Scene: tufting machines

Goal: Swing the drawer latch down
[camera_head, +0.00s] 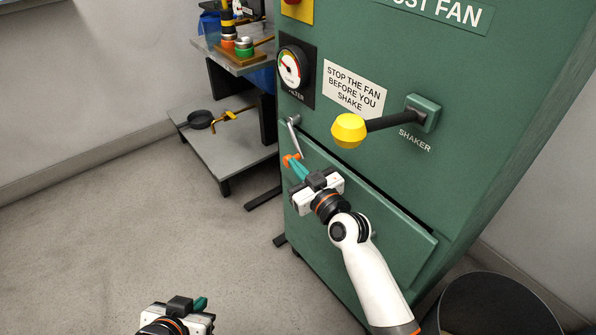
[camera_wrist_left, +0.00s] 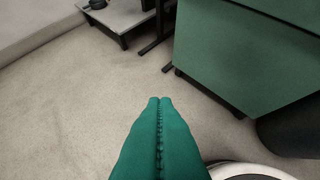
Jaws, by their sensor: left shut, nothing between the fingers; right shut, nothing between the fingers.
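The drawer latch (camera_head: 295,136) is a grey metal lever on the left edge of the green cabinet. Its pivot is at the top, and the lever hangs down to an orange tip across the upper left corner of the green drawer front (camera_head: 385,215). My right gripper (camera_head: 296,166) is shut and empty, its teal fingertips right beside the orange tip; I cannot tell whether they touch. My left gripper (camera_head: 201,303) is shut and empty, low over the floor and away from the latch. Its closed fingers also show in the left wrist view (camera_wrist_left: 159,100).
A shaker lever with a yellow knob (camera_head: 348,130) sticks out above the drawer. A filter gauge (camera_head: 291,67) is left of it. A low grey platform (camera_head: 228,150) stands left of the cabinet, and a dark bin (camera_head: 495,305) at the lower right. The floor at left is clear.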

